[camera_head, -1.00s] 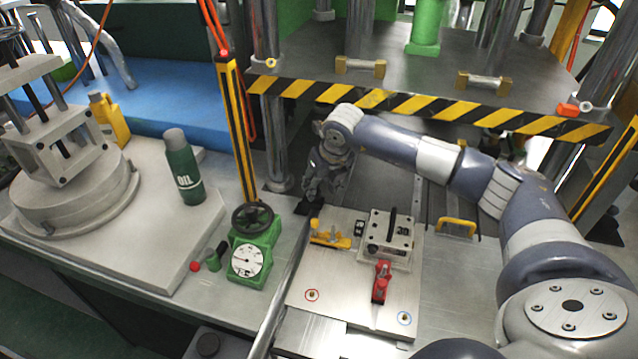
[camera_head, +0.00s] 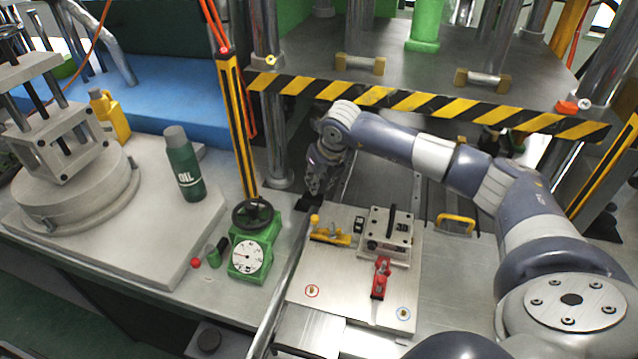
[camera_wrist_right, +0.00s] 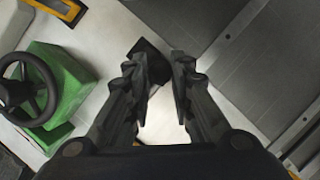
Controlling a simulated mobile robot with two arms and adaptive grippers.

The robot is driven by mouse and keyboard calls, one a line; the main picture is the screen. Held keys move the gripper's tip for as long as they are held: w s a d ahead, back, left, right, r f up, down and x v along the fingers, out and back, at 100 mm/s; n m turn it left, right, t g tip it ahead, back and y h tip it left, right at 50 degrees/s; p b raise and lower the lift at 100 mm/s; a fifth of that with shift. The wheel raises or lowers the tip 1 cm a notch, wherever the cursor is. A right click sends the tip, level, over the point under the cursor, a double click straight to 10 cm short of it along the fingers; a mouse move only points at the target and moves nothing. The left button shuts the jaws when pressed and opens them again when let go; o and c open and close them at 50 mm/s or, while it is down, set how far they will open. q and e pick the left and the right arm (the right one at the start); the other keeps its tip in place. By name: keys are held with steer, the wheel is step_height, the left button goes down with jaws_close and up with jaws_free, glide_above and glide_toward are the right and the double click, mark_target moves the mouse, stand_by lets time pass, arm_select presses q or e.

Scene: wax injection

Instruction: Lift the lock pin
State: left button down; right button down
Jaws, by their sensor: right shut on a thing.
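My right gripper (camera_head: 315,188) reaches down at the far left corner of the metal fixture plate (camera_head: 345,285). It is shut on a small black part, which I take to be the lock pin (camera_head: 309,201). In the right wrist view the black part (camera_wrist_right: 151,62) shows between the fingertips (camera_wrist_right: 158,72). The fingers hide much of it, and I cannot tell whether its lower end is clear of the plate. My left gripper is not in view.
The plate carries a yellow clamp (camera_head: 330,232), a metal block with a black handle (camera_head: 388,232) and a red clamp (camera_head: 380,278). A green dial gauge with a handwheel (camera_head: 250,255) stands to the left.

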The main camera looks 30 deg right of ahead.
steer(key=shift+w+r, duration=0.1)
steer(key=shift+r, duration=0.6)
steer(key=c, duration=1.4)
jaws_free()
steer(key=v, duration=1.2)
steer(key=shift+s, duration=0.2)
